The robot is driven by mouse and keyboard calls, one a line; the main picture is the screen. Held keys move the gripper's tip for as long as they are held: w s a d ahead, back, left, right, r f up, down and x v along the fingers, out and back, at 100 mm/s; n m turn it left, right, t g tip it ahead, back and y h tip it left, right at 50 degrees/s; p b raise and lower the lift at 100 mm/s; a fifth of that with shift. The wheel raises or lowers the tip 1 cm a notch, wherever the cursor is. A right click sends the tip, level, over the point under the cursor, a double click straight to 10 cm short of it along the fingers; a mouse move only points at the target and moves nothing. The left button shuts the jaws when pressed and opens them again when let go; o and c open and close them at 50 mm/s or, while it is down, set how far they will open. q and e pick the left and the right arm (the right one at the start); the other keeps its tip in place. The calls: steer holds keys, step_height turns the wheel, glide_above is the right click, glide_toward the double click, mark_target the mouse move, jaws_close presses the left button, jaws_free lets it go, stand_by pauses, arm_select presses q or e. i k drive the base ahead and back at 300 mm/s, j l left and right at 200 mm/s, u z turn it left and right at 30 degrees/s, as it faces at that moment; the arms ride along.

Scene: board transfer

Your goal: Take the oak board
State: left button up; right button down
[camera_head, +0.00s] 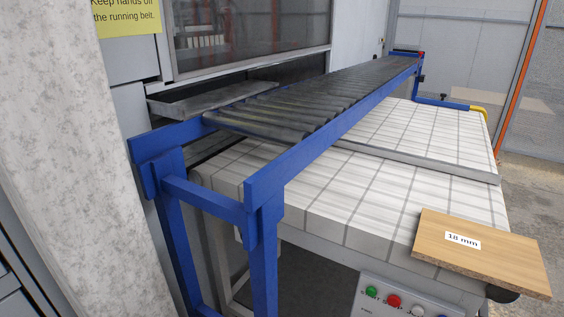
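The oak board (492,254) is a light brown wooden panel with a white label (462,240) reading "18 mm". It lies at the near right corner of the white gridded belt (390,200), and its right part reaches past the belt's edge. No gripper touches it in this view. Neither of my grippers is in view.
A blue-framed roller conveyor (310,95) runs along the belt's left side. A grey bar (415,160) crosses the belt behind the board. A control box (405,300) with coloured buttons sits below the belt's near edge. A pale pillar (75,150) stands at left.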

mark_target(505, 260)
steer(key=z, duration=1.25)
